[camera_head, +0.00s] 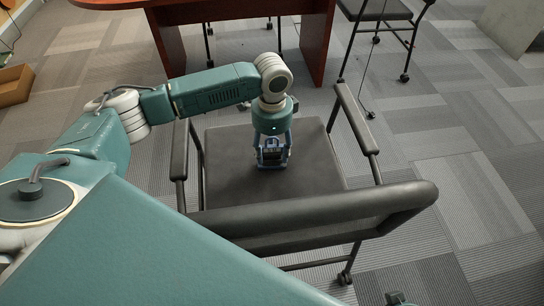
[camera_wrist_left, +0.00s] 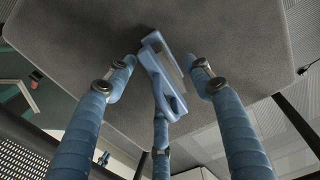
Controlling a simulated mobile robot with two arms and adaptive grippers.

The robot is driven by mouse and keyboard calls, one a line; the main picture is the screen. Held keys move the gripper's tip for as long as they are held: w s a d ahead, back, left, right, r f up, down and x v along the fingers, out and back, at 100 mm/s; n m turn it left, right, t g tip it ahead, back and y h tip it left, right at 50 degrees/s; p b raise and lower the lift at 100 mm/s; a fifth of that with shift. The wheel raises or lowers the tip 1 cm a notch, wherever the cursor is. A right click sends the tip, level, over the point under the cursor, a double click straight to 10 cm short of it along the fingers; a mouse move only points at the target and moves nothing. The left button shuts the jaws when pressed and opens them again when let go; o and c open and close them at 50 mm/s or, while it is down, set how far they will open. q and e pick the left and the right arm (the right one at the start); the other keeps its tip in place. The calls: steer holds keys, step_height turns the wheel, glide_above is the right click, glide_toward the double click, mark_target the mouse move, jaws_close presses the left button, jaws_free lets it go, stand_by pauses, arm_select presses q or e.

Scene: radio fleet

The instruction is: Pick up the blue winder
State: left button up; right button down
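The blue winder (camera_wrist_left: 158,74) shows in the left wrist view as a light-blue frame with a grey part along it. It is at the dark chair seat (camera_head: 225,172) and lies between the fingers of my left gripper (camera_wrist_left: 162,72). Two fingers stand apart on either side of it. The third finger is at its lower end; I cannot tell whether it touches. In the head view, my left gripper (camera_head: 272,156) points down at the seat, fingers spread, and largely hides the winder.
The chair's armrests (camera_head: 357,120) rise left and right of the seat, and its backrest (camera_head: 320,217) crosses in front. A reddish-brown desk (camera_head: 235,12) and another chair (camera_head: 385,12) stand behind. Carpet floor is clear on the right.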

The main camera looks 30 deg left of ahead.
arm_select(q)
jaws_close()
